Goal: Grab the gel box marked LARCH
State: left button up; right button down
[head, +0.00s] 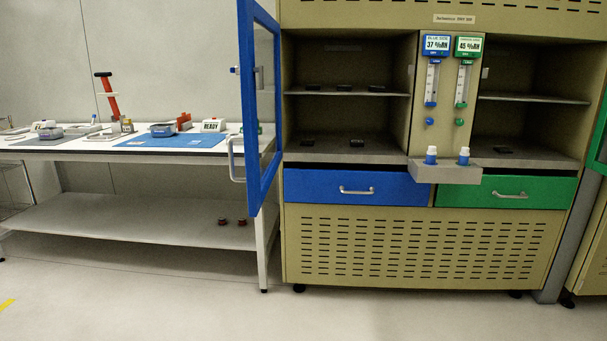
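No LARCH marking is legible, so I cannot tell which item is the LARCH gel box. Small flat black boxes lie in the open cabinet. Several are in the left compartment, including one on its shelf (376,88) and one on its floor (356,142). Another black box (503,149) lies on the floor of the right compartment. Small grey-blue boxes also sit on the bench at left, one at the blue mat's back (163,130) and one further left (50,133). Neither of my grippers is in view.
The blue-framed door (258,110) stands open between bench (200,154) and cabinet. A ledge with two blue-and-white bottles (431,156) juts out below the central gauges (432,85). Blue (330,187) and green (520,192) drawers are shut. The floor (350,315) in front is clear.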

aim_at(500, 149)
jog(key=i+j+z, duration=0.15)
jog(key=j+z, duration=0.15)
jog(key=j, duration=0.9)
jog(key=j+z, duration=0.35)
jog(key=j, duration=0.85)
jog(key=i+l+z, duration=0.15)
jog(key=i+l, duration=0.15)
jog(key=l, duration=0.45)
jog(key=i+l+z, duration=0.15)
jog(key=i+l, duration=0.15)
jog(key=l, duration=0.35)
jog(key=i+l+z, duration=0.2)
jog(key=i+l, duration=0.2)
jog(key=l, duration=0.25)
jog(key=i+l+z, duration=0.15)
jog(key=i+l, duration=0.25)
jog(key=l, duration=0.2)
jog(key=i+l+z, duration=0.15)
jog(key=i+l, duration=0.3)
jog(key=l, duration=0.1)
